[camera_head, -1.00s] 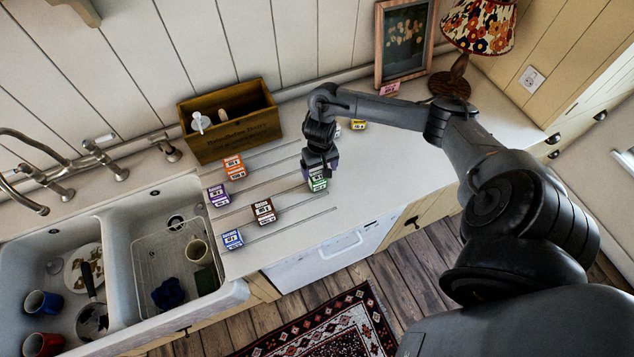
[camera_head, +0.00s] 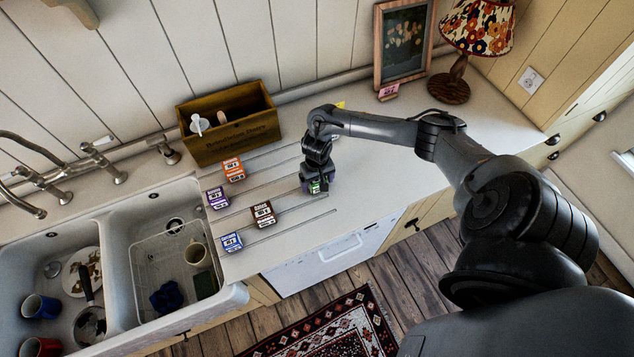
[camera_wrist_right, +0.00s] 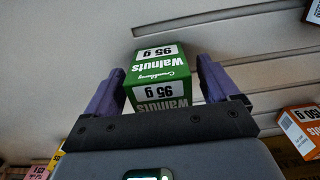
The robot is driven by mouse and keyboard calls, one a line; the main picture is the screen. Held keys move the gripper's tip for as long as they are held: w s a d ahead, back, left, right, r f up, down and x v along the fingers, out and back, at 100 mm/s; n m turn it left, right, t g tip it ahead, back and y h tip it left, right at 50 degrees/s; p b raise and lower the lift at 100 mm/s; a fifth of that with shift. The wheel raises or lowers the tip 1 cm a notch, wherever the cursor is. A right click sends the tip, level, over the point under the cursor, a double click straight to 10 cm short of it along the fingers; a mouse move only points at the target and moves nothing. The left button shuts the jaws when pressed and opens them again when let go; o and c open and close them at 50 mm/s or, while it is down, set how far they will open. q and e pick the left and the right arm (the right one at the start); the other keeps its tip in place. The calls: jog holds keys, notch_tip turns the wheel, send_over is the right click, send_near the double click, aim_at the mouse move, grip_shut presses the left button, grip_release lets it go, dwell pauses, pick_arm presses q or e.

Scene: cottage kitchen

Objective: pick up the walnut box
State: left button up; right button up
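The walnut box (camera_wrist_right: 160,85) is green and white, with "Walnuts" and "95 g" on it. In the right wrist view it sits between the two purple fingers of my right gripper (camera_wrist_right: 160,66). A narrow gap shows at its right side; the left finger is close to it, and I cannot tell if they touch. In the head view the right gripper (camera_head: 316,179) is low over the counter and covers most of the walnut box (camera_head: 315,187). My left gripper is not in view.
Several small boxes stand to the left: orange (camera_head: 233,169), purple (camera_head: 217,198), brown (camera_head: 263,214) and blue (camera_head: 231,242). A wooden crate (camera_head: 232,146) is behind them, and the sink (camera_head: 117,290) is further left. The counter right of the gripper is mostly clear.

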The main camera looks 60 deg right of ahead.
jog(key=c, duration=1)
jog(key=shift+c, duration=0.2)
